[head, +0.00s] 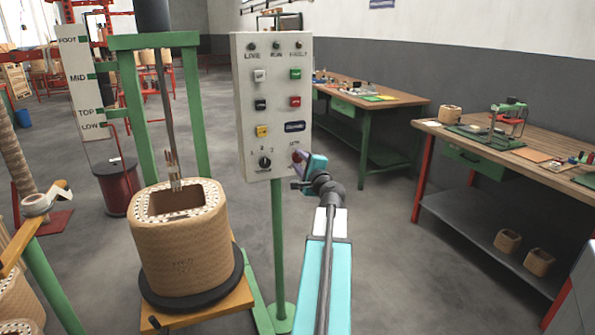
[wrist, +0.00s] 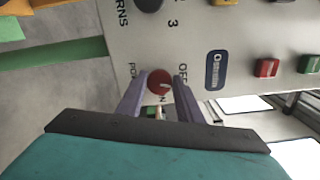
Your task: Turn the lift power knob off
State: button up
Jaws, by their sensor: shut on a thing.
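The red lift power knob (wrist: 159,82) is on the face of the white control panel (head: 271,100), at its lower right in the head view. In the wrist view the knob sits between the two purple-grey fingers of my gripper (wrist: 162,88), which is shut on it. A small pale mark shows on the knob. The word OFF stands to the right of the knob in the wrist view, and part of another label shows below it. In the head view my gripper (head: 299,170) reaches the panel's lower right corner and mostly hides the knob.
A black selector knob (head: 265,162) and several coloured buttons are close by on the panel. A green post (head: 278,240) holds the panel up. A wound coil (head: 182,255) stands on a turntable at left. Workbenches (head: 500,150) are at right, with open floor between.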

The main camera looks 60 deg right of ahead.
jog(key=shift+f+n+b, duration=0.2)
jog(key=shift+n+b, duration=0.9)
jog(key=shift+b, duration=0.25)
jog(key=shift+r+n+b, duration=0.1)
jog(key=shift+n+b, duration=0.2)
jog(key=shift+b, duration=0.05)
jog(key=shift+r, duration=0.1)
jog(key=o, duration=1)
jog(key=shift+d, duration=0.1)
jog(key=shift+s, duration=0.1)
